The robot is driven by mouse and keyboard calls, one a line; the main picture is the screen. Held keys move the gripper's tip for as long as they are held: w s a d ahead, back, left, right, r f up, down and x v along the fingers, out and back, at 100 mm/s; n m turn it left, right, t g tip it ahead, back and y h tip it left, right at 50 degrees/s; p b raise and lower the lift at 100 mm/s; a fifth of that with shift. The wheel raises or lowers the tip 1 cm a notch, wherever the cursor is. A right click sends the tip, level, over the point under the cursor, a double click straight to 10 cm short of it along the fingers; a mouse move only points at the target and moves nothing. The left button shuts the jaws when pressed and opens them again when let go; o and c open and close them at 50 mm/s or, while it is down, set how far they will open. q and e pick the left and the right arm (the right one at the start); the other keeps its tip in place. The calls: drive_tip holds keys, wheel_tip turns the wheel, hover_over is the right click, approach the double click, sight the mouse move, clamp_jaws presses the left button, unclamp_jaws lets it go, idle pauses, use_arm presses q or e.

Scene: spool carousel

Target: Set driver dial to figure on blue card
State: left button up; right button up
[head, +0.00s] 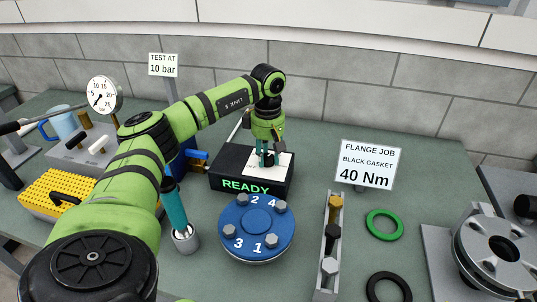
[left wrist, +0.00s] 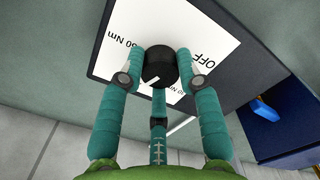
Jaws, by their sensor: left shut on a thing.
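The driver dial is a black round knob (left wrist: 159,66) on a white plate (left wrist: 215,50) in the left wrist view. The plate bears "OFF", a figure that looks like "60 Nm" and another partly hidden one. A short white mark on the knob points toward the bottom of the picture. My left gripper (head: 266,158) is over the black box (head: 225,167), whose front reads "READY". In the left wrist view its teal fingers (left wrist: 159,77) are shut on the knob. A white card (head: 369,164) reads "FLANGE JOB BLACK GASKET 40 Nm"; I see no blue card. My right gripper is out of view.
A blue disc (head: 257,222) with numbered bolts stands in front of the box. A teal tool (head: 176,207) stands in a metal holder left of it. A rail of bolts (head: 329,245), green ring (head: 384,225), black ring (head: 388,288) and grey flange (head: 505,246) are to the right.

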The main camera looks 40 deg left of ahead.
sight(266, 156)
use_arm(q)
drive_tip(key=o, duration=1.1)
drive_tip(key=shift+a, duration=0.25)
drive_tip(key=shift+o, duration=0.2)
drive_tip(key=shift+s+a, duration=0.1)
drive_tip(key=shift+r, duration=0.1)
drive_tip(key=shift+d+r, duration=0.2)
drive_tip(key=shift+r, duration=0.15)
wheel_tip(266, 156, up, 11)
drive_tip(key=shift+a, duration=0.2)
